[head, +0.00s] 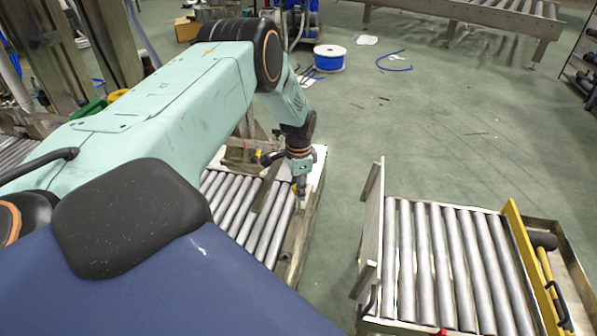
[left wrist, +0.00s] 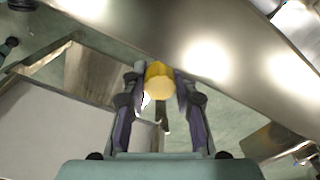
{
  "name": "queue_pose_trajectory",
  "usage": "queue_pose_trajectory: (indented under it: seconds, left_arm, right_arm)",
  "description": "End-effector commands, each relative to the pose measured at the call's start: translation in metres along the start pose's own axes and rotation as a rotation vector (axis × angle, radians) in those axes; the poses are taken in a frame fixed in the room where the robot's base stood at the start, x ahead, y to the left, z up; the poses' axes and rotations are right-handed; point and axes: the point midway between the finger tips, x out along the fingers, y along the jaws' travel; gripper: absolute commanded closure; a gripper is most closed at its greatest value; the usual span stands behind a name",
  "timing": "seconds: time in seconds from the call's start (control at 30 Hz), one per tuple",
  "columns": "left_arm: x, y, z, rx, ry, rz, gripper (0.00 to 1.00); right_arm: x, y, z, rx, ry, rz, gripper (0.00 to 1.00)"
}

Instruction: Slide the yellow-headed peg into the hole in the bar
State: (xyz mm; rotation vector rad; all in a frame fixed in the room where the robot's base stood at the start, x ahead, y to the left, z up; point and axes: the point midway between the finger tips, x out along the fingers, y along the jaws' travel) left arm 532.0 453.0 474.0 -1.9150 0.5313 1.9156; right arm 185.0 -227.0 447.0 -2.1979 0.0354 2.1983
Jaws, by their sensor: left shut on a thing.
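The peg's yellow head (left wrist: 160,82) sits between the two dark fingers of my left gripper (left wrist: 160,92) in the left wrist view. The fingers are shut on it. The peg's shaft is hidden. A broad shiny metal bar (left wrist: 225,45) crosses the left wrist view diagonally, close beyond the yellow head. I cannot see a hole in it, nor tell whether the peg is in one. In the head view my left gripper (head: 300,188) points down over the right side of the left roller table. My right gripper is not in view.
The left roller conveyor (head: 233,205) lies under my left arm. A second roller conveyor (head: 450,255) with a yellow side rail (head: 535,265) stands at the right. Green floor is clear between them. A blue cable spool (head: 329,60) stands farther back.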

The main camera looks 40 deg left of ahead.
Motion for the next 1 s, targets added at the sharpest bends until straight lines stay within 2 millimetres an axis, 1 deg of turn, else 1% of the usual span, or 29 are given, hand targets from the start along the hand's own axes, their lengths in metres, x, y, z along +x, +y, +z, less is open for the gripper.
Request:
queue_pose_trajectory:
  seconds: [0.27,0.3,0.6,0.87,1.0]
  left_arm:
    - [0.0066,-0.0001,-0.0002,0.0,0.0,0.0,1.0]
    - [0.0069,-0.0001,-0.0002,0.0,0.0,0.0,0.71]
    - [0.006,0.0,-0.0002,0.001,0.0,0.0,0.46]
    - [0.0062,0.0002,0.0001,0.0,0.0,0.0,0.46]
    - [-0.0007,-0.0004,-0.0006,0.001,0.001,0.0,0.46]
  right_arm:
    - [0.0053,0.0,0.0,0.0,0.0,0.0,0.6]
    - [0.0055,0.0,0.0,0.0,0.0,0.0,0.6]
    - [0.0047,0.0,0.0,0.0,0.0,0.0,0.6]
    - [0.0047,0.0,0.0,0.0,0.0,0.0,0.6]
    - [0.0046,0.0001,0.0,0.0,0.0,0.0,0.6]
